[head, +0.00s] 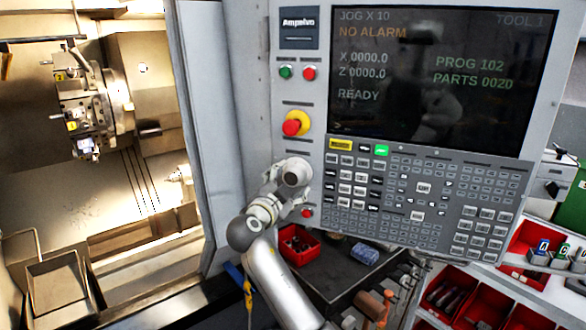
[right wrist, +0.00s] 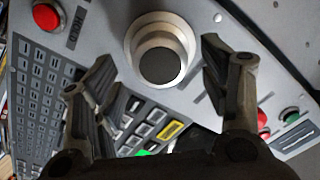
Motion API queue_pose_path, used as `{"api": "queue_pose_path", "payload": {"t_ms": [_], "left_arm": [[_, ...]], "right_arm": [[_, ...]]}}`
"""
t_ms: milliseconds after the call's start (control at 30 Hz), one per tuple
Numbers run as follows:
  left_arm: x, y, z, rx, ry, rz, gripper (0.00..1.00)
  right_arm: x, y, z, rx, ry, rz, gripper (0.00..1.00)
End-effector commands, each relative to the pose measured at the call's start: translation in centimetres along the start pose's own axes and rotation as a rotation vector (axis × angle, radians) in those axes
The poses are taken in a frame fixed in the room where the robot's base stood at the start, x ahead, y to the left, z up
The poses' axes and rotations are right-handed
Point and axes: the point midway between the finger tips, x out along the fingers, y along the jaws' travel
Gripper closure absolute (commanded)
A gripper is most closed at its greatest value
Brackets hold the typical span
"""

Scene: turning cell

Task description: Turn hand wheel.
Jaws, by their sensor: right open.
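The hand wheel (right wrist: 160,52) is a round, pale knob with a grey face on the control panel, at the top middle of the right wrist view. My right gripper (right wrist: 158,56) is open, with one finger on each side of the hand wheel in that view. I cannot tell whether the fingers touch it. My left gripper is not in view.
The control panel has a screen (head: 430,75), a keypad (head: 420,200) and a red emergency stop (head: 292,127) above my right wrist. A red button (right wrist: 46,15) sits near the wheel. Below are a red bin (head: 299,258) and a dark cart top. The lathe interior (head: 120,190) lies open at left.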

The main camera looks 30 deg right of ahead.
Motion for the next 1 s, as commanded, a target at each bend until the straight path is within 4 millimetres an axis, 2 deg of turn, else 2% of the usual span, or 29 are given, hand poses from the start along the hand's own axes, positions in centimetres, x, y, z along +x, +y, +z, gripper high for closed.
{"api": "queue_pose_path", "payload": {"t_ms": [33, 233, 633, 667, 900, 1000], "left_arm": [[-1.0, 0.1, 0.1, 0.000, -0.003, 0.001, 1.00], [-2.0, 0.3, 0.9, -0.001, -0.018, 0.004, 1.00], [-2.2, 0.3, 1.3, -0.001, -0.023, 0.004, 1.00], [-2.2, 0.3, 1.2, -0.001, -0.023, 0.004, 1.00], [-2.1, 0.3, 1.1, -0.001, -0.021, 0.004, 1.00], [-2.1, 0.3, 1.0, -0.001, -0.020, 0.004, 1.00]], "right_arm": [[0.9, -0.3, -0.4, -0.005, 0.002, 0.001, 0.31], [3.1, -0.1, -0.1, -0.003, 0.000, 0.000, 0.31], [3.8, 0.1, 0.1, -0.001, -0.002, -0.001, 0.31], [3.8, 0.1, 0.1, -0.001, -0.002, -0.001, 0.32], [3.8, 0.1, 0.1, -0.001, -0.002, 0.000, 0.63], [3.7, 0.1, 0.1, -0.002, -0.002, 0.000, 0.65]]}}
